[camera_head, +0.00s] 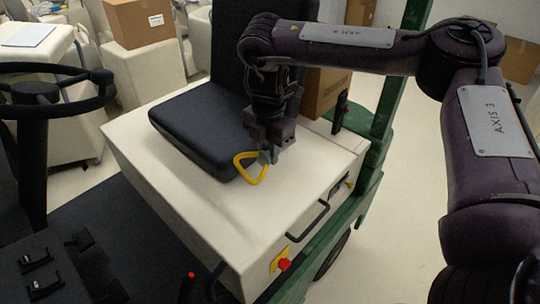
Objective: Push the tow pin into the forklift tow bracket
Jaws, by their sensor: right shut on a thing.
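My right gripper (268,155) is shut on the tow pin (243,174), whose yellow triangular loop handle shows at the fingertips. It is in front of the black seat, over the white top of the forklift (210,210). The pin's shaft is hidden or too small to make out, and I cannot tell if the loop touches the surface. I cannot make out the tow bracket for certain. My left gripper is not in view.
The black seat (195,125) stands close beside the gripper. A black grab handle (308,222) and a red button (284,264) are on the white side. A green post (390,105) rises behind. A steering wheel (40,92) is at the left. Cardboard boxes (138,20) and covered carts stand behind.

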